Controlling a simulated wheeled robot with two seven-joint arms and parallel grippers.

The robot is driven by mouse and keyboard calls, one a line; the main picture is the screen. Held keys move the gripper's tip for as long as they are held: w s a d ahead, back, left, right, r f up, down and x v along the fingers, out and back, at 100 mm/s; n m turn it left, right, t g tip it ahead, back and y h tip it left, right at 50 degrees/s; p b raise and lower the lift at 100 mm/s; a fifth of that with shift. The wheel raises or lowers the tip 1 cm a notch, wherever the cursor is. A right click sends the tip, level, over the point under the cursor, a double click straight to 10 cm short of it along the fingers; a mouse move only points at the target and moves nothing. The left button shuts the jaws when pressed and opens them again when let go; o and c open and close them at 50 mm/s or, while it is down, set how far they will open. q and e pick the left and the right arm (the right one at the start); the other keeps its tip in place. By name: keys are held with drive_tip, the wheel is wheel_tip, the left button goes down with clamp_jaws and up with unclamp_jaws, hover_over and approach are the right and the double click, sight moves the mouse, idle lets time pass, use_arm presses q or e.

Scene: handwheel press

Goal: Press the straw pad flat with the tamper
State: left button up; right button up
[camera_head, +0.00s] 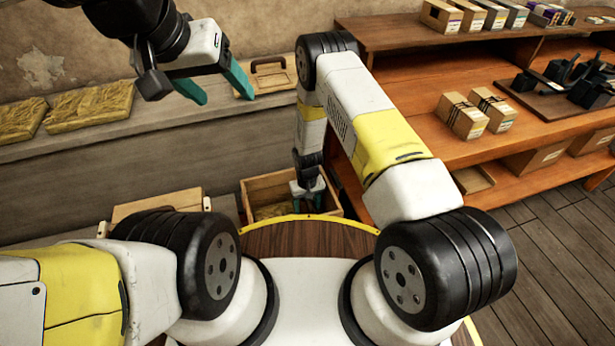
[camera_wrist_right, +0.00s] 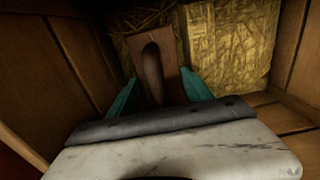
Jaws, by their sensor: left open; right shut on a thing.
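My right gripper (camera_head: 307,189) reaches down into an open wooden crate (camera_head: 283,178) on the floor side of the bench. In the right wrist view, its teal fingers (camera_wrist_right: 160,92) are shut on the tamper (camera_wrist_right: 173,52), a brown wooden block with a rounded handle. The tamper is over or against straw; whether it touches is unclear. A straw pad (camera_wrist_right: 230,48) shows beside it in the crate, and straw also shows in the head view (camera_head: 268,211).
Two straw pads (camera_head: 93,104) (camera_head: 18,119) lie on the grey bench (camera_head: 160,125). A wooden piece with a handle (camera_head: 270,72) lies farther right on it. Shelves with boxes (camera_head: 465,115) stand at the right. The crate walls (camera_wrist_right: 75,50) closely surround my right gripper.

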drive_tip(key=shift+f, duration=0.4)
idle(1.2)
wheel_tip(320, 180, up, 20)
drive_tip(key=shift+r, duration=0.6)
idle(0.6)
idle(0.6)
